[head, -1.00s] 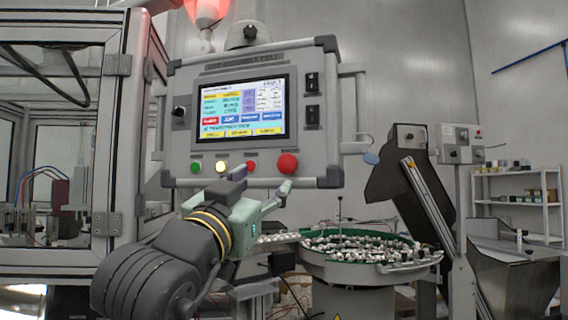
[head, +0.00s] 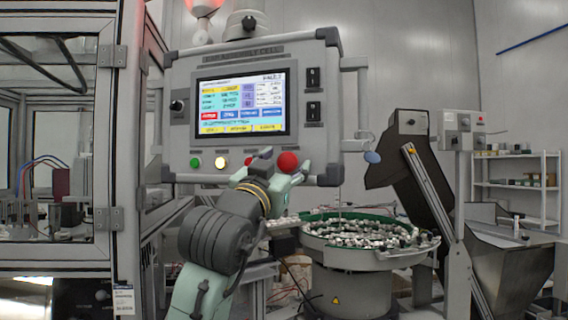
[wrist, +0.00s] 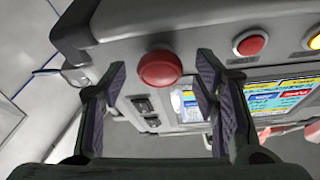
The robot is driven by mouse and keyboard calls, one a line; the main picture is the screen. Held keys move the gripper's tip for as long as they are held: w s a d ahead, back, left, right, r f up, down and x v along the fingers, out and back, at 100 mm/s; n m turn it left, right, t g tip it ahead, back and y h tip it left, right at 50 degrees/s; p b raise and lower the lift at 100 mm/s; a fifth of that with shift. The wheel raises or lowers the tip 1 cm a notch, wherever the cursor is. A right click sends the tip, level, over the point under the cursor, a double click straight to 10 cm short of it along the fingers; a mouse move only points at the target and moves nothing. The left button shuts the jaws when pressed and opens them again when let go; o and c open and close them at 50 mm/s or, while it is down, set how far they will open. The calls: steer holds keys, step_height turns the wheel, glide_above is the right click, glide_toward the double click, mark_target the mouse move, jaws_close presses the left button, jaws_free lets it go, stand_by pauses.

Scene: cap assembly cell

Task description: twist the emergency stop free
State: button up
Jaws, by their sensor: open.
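The emergency stop is a large red mushroom button (head: 288,161) at the lower right of the grey control panel (head: 330,150). In the head view my gripper (head: 296,172) is at the button's lower edge, just in front of the panel; whether it touches cannot be told there. In the wrist view the emergency stop (wrist: 160,69) sits between the two open fingers, nearer their tips, with a visible gap on each side. My gripper is open and empty.
A smaller red button (wrist: 250,43) and a lit yellow-white button (head: 221,163) sit beside the stop, with a green button (head: 195,163) further left. The screen (head: 240,105) is above. A bowl feeder (head: 365,262) full of small parts stands below right.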

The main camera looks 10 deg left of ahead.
steer(key=c, duration=1.2)
steer(key=shift+o, duration=0.2)
